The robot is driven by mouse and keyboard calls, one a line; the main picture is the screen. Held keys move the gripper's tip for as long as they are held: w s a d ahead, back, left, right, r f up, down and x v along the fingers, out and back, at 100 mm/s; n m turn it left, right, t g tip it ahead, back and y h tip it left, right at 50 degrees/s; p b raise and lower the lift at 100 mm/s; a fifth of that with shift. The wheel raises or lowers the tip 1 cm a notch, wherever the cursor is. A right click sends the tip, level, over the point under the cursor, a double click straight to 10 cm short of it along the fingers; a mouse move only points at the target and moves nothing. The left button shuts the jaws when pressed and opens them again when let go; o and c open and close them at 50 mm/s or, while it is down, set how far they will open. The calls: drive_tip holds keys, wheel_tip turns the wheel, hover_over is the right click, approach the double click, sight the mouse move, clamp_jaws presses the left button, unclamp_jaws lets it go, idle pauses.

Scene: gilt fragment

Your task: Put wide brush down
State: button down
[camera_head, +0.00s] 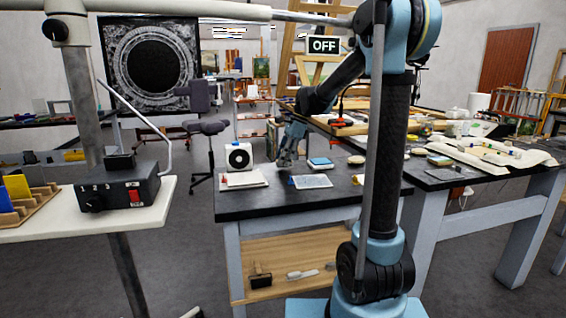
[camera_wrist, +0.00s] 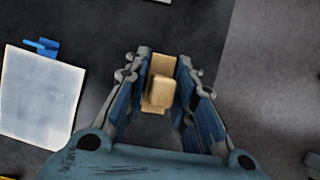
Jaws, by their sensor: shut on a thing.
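My gripper (camera_wrist: 163,62) is shut on a tan wooden piece, which I take to be the wide brush (camera_wrist: 160,92). The piece sits between both fingers in the wrist view, seen end-on, so its bristles are hidden. In the head view my gripper (camera_head: 284,162) points down over the black-topped table (camera_head: 260,205), near its far side. The brush cannot be made out there. I cannot tell whether the brush touches the tabletop.
A pale sheet (camera_head: 313,182) with a small blue object (camera_wrist: 42,46) at its edge lies beside my gripper. White papers (camera_head: 243,179) and a white box with a black disc (camera_head: 239,156) are on the left. A blue-topped item (camera_head: 320,163) lies right. The front tabletop is clear.

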drive_tip(key=shift+f, duration=0.45)
drive_tip(key=shift+f, duration=0.1)
drive_tip(key=c, duration=1.3)
unclamp_jaws()
drive_tip(key=shift+c, duration=0.2)
drive_tip(key=v, duration=1.2)
drive_tip(key=shift+s, duration=0.1)
